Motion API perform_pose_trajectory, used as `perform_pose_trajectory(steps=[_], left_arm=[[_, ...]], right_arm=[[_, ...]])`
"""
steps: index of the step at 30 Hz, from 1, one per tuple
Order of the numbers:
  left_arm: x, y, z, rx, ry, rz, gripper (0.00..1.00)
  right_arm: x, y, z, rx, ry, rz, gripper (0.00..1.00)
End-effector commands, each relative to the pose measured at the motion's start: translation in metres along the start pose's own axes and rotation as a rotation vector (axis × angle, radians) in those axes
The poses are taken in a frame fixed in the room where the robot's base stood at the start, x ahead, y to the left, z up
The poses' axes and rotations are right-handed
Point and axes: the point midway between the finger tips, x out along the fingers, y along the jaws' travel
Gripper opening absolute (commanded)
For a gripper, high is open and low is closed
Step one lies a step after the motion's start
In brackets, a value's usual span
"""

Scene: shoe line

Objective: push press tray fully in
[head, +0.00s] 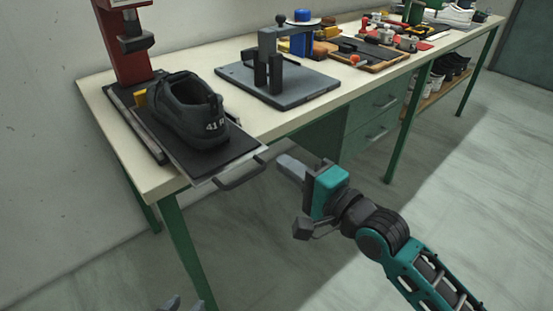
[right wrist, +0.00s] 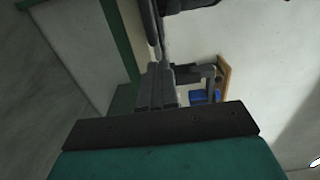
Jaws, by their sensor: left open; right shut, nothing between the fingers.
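The press tray (head: 203,173) is a dark plate with a pale edge. It sticks out past the table's front edge from the base of the red press (head: 127,45). A grey bar handle (head: 242,175) is on its front. A black shoe (head: 187,110) marked 41 R sits upright on the tray. My right gripper (head: 284,162) is shut and empty, just right of the handle with a small visible gap. Its grey fingers also show in the right wrist view (right wrist: 156,85). Only the fingertips of my left gripper (head: 182,304) show at the bottom edge, apart and empty.
The cream workbench (head: 100,105) has green legs. A dark fixture plate (head: 283,90) with an upright clamp stands right of the press. Farther back is a wooden tool tray (head: 370,62). Green drawers (head: 375,105) are below the benchtop. The floor in front is clear.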

Motion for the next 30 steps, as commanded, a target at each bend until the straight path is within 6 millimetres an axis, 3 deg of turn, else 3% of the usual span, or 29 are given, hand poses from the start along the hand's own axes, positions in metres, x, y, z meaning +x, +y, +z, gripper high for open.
perform_pose_trajectory(steps=[3,9,23,26,30], left_arm=[[0.003,0.0,0.004,0.0,-0.001,0.0,0.43],[0.004,0.0,0.006,-0.003,-0.001,-0.001,0.43],[0.005,0.001,0.005,-0.011,0.002,-0.001,0.43],[0.004,0.001,0.005,-0.011,0.002,-0.001,0.43],[0.004,0.001,0.004,-0.011,0.002,-0.001,0.43]], right_arm=[[0.019,0.0,0.0,-0.001,0.0,-0.002,0.0],[0.035,0.001,0.0,0.001,0.001,0.0,0.0],[0.04,0.0,0.0,0.0,0.001,0.0,0.0],[0.051,0.0,-0.001,0.002,0.002,-0.001,0.0],[0.08,-0.001,-0.001,0.002,0.003,-0.002,0.0]])
